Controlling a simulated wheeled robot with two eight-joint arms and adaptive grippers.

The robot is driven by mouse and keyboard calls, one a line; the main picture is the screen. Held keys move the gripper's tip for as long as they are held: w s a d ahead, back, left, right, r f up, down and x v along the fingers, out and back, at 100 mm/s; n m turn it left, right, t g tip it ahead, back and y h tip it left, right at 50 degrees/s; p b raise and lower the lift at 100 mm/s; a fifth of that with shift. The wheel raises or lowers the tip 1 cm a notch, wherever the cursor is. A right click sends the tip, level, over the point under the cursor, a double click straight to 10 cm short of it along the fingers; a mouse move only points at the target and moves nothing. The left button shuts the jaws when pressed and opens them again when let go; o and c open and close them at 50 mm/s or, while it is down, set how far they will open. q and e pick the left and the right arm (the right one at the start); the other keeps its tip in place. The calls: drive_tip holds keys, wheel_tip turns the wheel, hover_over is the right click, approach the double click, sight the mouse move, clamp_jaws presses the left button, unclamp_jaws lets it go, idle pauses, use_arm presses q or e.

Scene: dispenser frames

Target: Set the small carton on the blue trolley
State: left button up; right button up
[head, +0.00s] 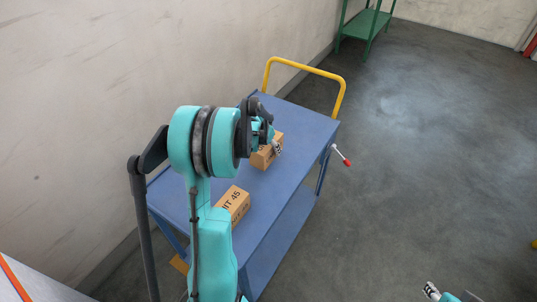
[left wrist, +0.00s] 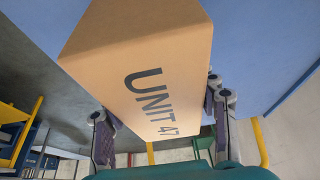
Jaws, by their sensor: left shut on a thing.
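The blue trolley (head: 292,128) stands by the wall, with a yellow push handle at its far end. My left gripper (head: 274,143) is over its far half, shut on a small brown carton (head: 263,158). In the left wrist view this carton (left wrist: 135,62) reads UNIT 47 and sits between the two fingers. I cannot tell whether it touches the trolley top. A second carton (head: 234,202), marked with 45, lies on the trolley nearer me, partly behind my left arm. My right gripper (head: 433,291) is at the bottom edge, its fingers too small to judge.
A lever with a red tip (head: 341,155) sticks out from the trolley's right side. A green shelf (head: 364,24) stands at the back. The wall (head: 80,100) is close on the trolley's left. The grey floor (head: 420,160) to the right is clear.

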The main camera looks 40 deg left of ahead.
use_arm(q)
wheel_tip(320, 180, down, 3)
drive_tip(key=shift+f+b, duration=0.15)
drive_tip(key=shift+b, duration=0.4)
drive_tip(key=o, duration=1.5)
drive_tip(key=shift+o, duration=0.2)
